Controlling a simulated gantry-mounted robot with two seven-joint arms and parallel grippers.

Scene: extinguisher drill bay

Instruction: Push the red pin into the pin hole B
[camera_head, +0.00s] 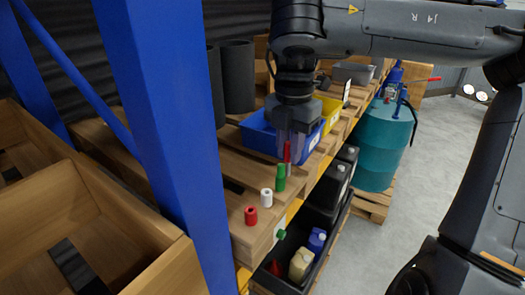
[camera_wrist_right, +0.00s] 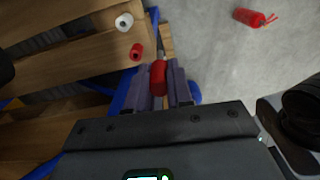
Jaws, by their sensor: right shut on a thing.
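The red pin (camera_head: 287,152) is held upright between the fingers of my right gripper (camera_head: 288,160), above the wooden shelf top. In the right wrist view the red pin (camera_wrist_right: 158,78) shows between the two fingers of my right gripper (camera_wrist_right: 161,88). A green cylinder (camera_head: 280,178) stands just in front of the pin's lower end; I cannot tell if they touch. A white cylinder (camera_head: 267,198) and a red cylinder (camera_head: 250,216) stand nearer in a row. No hole marked B is readable. My left gripper is in neither view.
A blue post (camera_head: 165,120) rises at the left. A black tray (camera_head: 268,276) with bottles lies below the shelf edge. A teal drum (camera_head: 380,148) stands to the right, beside open floor.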

